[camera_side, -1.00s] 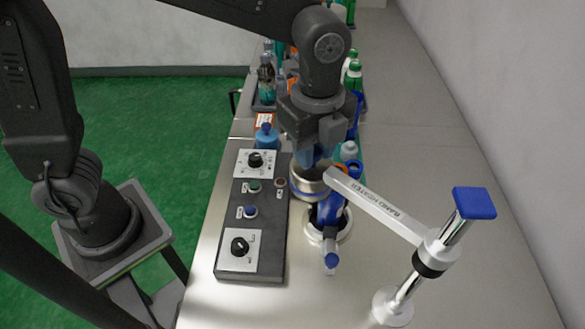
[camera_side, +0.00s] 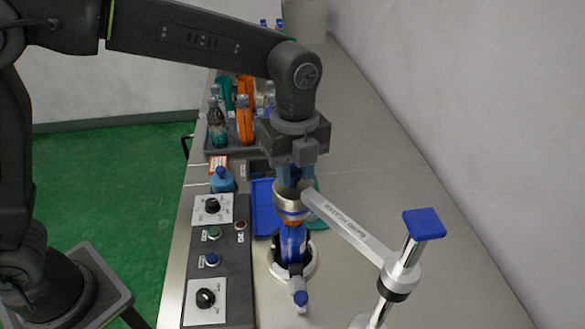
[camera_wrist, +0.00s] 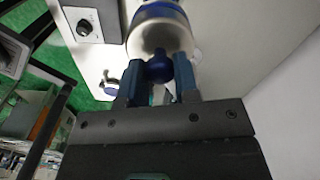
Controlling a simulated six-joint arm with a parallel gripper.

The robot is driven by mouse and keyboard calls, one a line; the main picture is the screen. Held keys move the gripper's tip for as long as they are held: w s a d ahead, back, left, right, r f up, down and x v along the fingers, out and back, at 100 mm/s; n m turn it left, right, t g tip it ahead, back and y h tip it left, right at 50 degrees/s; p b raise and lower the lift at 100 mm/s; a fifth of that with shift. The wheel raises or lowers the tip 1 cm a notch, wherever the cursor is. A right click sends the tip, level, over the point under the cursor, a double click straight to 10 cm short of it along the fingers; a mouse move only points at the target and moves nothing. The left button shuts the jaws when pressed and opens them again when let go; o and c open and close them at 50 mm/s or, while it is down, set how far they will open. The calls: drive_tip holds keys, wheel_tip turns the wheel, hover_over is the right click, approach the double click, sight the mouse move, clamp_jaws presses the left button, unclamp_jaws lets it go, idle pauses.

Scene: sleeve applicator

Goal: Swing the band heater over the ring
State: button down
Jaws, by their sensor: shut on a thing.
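The band heater (camera_side: 291,198) is a silvery round collar on the end of a white swing arm (camera_side: 345,228), which is joined to a post at the lower right. My gripper (camera_side: 291,176) is directly above the collar, pointing down. In the wrist view, my gripper (camera_wrist: 160,80) is shut on a round blue knob (camera_wrist: 158,67), with the pale round body of the heater (camera_wrist: 160,30) just beyond. In the side view the collar appears directly above a blue upright holder (camera_side: 292,245) on a round white base. A ring is not clearly seen; an orange-brown edge shows under the collar.
A dark control panel (camera_side: 220,262) with knobs and buttons lies left of the holder. The post's blue cap (camera_side: 424,223) stands at the right. A blue tray (camera_side: 264,205) lies behind, with several bottles farther back. The bench at right is clear.

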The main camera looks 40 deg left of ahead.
drive_tip(key=c, duration=0.9)
unclamp_jaws()
drive_tip(key=shift+w, duration=0.15)
drive_tip(key=shift+o, duration=0.2)
wheel_tip(320, 180, up, 14)
drive_tip(key=s+a+n+t, duration=0.3)
drive_tip(key=s+a+n, duration=0.5)
drive_tip(key=a+n, duration=0.35)
drive_tip(key=s+a+f+n+t, duration=0.2)
drive_tip(key=s+a+f+n, duration=0.4)
drive_tip(key=s+f+n, duration=0.3)
drive_tip(key=n, duration=0.3)
drive_tip(key=shift+s+t, duration=0.4)
